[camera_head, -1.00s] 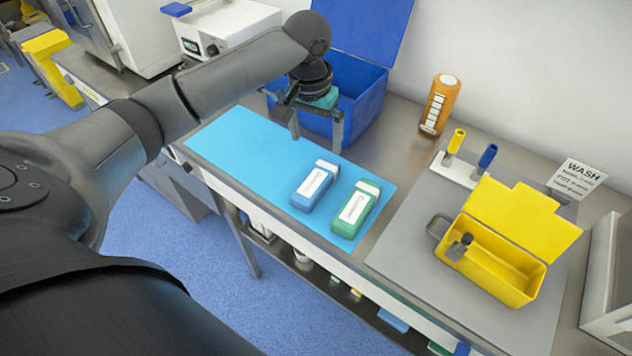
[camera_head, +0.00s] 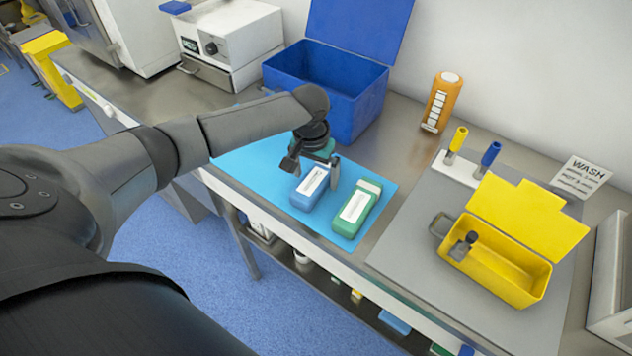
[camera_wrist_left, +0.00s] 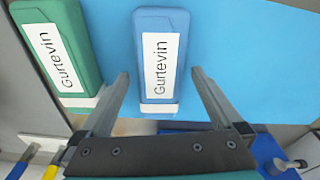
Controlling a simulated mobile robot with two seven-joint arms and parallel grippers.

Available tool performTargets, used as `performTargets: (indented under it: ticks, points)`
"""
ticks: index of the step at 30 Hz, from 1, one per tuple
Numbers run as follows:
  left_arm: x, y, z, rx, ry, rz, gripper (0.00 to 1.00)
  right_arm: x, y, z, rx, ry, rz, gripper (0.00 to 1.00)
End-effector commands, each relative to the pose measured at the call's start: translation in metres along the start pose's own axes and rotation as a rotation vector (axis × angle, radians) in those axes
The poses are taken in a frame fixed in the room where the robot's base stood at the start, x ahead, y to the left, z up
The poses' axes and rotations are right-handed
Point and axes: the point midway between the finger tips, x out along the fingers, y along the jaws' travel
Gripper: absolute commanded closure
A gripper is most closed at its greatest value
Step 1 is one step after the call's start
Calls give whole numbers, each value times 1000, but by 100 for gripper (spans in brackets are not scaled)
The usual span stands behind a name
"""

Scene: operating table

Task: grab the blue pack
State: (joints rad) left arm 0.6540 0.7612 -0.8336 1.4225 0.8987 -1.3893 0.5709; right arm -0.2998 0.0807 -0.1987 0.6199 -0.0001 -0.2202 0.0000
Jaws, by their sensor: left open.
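The blue pack (camera_head: 310,188) lies on the light blue mat (camera_head: 240,158), with a white label. In the left wrist view the blue pack (camera_wrist_left: 161,55) reads "Gurtevin" and its near end lies between the two fingers in the picture. My left gripper (camera_head: 312,168) is open above the blue pack and partly covers it; the wrist view also shows its fingers (camera_wrist_left: 158,97) apart with nothing held. The green pack (camera_head: 357,208) lies on the mat just right of the blue one; it also shows in the wrist view (camera_wrist_left: 58,45). My right gripper is not in view.
A blue open box (camera_head: 325,95) stands behind the mat. An orange bottle (camera_head: 440,102) stands at the wall. A yellow open case (camera_head: 495,272) and a stand with yellow and blue handles (camera_head: 460,170) are on the grey mat (camera_head: 415,245) at right.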

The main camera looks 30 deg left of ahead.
Motion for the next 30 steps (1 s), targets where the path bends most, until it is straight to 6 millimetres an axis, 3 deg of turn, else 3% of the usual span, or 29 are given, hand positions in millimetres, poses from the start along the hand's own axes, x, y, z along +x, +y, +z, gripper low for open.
performTargets:
  ticks: [3,11,30]
  points:
    - [13,0,-1,0,1,0,0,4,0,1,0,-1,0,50]
    - [15,0,-1,2,2,0,0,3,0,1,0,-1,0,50]
    - [14,0,-1,1,2,-1,71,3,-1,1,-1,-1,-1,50]
